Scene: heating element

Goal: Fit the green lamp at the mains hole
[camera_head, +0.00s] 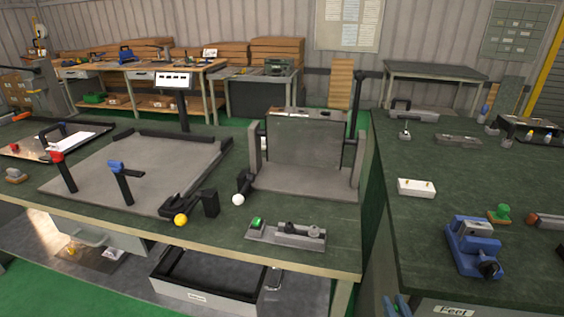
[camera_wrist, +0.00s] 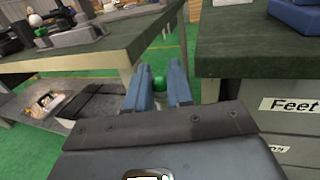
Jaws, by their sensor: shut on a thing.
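My gripper (camera_wrist: 158,90) has blue fingers shut on a small green lamp (camera_wrist: 158,82), whose green dome shows between the fingertips in the wrist view. In the head view only the finger tips of my gripper (camera_head: 397,306) show at the bottom edge, in front of the gap between the two benches. The lamp is hidden there. An upright grey panel (camera_head: 304,142) stands in a frame on the left bench, with small fittings along its top. I cannot make out which hole is the mains hole.
The right bench (camera_head: 428,230) carries a blue vise (camera_head: 473,245), a white block (camera_head: 416,187) and a green-handled piece (camera_head: 499,213). A drawer labelled "Feet" (camera_head: 455,310) is below it.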

